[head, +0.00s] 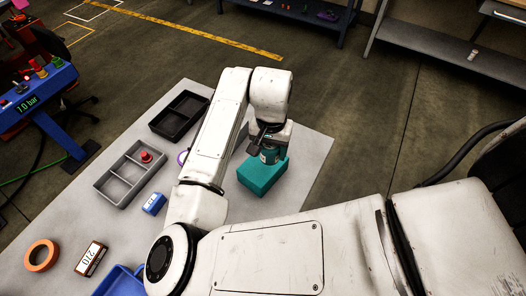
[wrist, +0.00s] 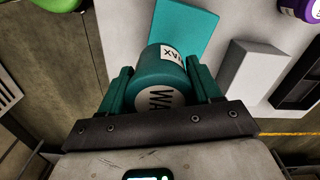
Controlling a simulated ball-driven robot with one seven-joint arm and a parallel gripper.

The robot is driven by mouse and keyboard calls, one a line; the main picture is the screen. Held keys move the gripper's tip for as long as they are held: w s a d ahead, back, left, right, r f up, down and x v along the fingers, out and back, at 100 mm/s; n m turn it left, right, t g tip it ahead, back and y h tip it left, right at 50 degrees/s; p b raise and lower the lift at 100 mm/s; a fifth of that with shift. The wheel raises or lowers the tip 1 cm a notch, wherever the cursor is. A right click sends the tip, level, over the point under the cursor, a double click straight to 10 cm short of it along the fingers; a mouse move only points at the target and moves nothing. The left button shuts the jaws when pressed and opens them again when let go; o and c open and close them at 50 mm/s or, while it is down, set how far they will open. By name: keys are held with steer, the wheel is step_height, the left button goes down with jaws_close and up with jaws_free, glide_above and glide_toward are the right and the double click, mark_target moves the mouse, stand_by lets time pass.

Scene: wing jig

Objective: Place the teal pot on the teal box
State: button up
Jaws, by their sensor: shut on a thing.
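The teal pot (head: 269,155) is between the fingers of my gripper (head: 268,146), which is shut on it. In the wrist view the pot (wrist: 160,82) has a white label with dark letters and sits between both teal fingers of the gripper (wrist: 161,80). The teal box (head: 262,178) lies on the grey table. In the head view the pot overlaps the far part of the box's top. The box also shows beyond the pot in the wrist view (wrist: 187,24). I cannot tell whether the pot's underside touches the box; that contact is hidden.
A black tray (head: 181,133), a grey divided tray (head: 124,194) with a red piece, a blue box (head: 154,203), an orange tape roll (head: 41,255) and a labelled box (head: 91,258) are on the table (head: 300,150). A pale block (wrist: 250,68) and purple item (wrist: 300,8) show in the wrist view.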

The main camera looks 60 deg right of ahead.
mark_target(263, 156)
steer(key=w+f, duration=0.1)
steer(key=w+d+f, duration=0.1)
steer(key=f, duration=0.1)
steer(key=shift+w+f, duration=0.1)
steer(key=shift+w, duration=0.1)
steer(key=shift+w+f+p, duration=0.2)
steer(key=shift+f+p, duration=0.2)
steer(key=shift+f, duration=1.3)
steer(key=shift+f, duration=0.15)
steer(key=o, duration=1.1)
steer(key=shift+o, duration=0.2)
step_height(263, 156, up, 12)
steer(key=b, duration=0.1)
